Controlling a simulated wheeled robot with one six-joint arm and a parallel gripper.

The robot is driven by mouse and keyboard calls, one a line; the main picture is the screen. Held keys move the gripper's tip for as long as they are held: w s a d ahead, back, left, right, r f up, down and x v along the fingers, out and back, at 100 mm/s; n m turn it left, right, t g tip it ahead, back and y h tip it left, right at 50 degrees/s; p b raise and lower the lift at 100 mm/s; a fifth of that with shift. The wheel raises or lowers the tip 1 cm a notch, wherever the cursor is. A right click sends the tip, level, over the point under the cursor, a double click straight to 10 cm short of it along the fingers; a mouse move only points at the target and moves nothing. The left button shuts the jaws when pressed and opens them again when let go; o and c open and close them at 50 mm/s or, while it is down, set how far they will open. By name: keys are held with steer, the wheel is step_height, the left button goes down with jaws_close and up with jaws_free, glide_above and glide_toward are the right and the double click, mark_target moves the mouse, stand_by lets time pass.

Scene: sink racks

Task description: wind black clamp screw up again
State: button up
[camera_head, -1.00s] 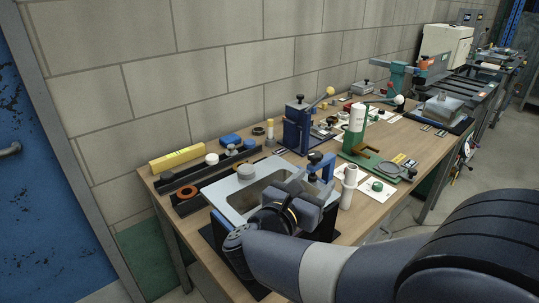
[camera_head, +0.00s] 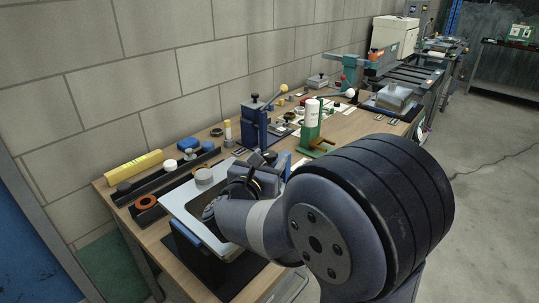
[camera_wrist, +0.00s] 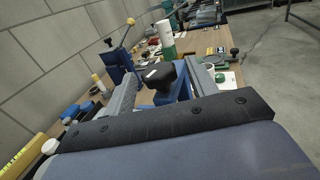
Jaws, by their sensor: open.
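The black clamp screw (camera_wrist: 166,73) shows its dark knob in the middle of the wrist view, on top of a blue clamp (camera_wrist: 182,90). My gripper (camera_wrist: 164,80) is open, with one grey finger to the left of the knob and the other to its right. A gap shows on the left; I cannot tell whether either finger touches the knob. In the head view, my gripper (camera_head: 262,172) is at the far right edge of the grey sink plate, beside the blue clamp (camera_head: 284,162). My own arm hides much of the plate and clamp there.
A blue press (camera_head: 253,125) with a yellow-balled lever stands behind the clamp. A green stand (camera_head: 312,140) with a white cylinder is to its right. Black racks (camera_head: 150,186) and a yellow box (camera_head: 134,164) lie at the left, by the wall.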

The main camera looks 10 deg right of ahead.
steer(key=shift+w+d, duration=0.35)
steer(key=shift+w, duration=0.15)
steer(key=shift+c, duration=0.4)
steer(key=c, duration=0.9)
steer(key=shift+o, duration=0.2)
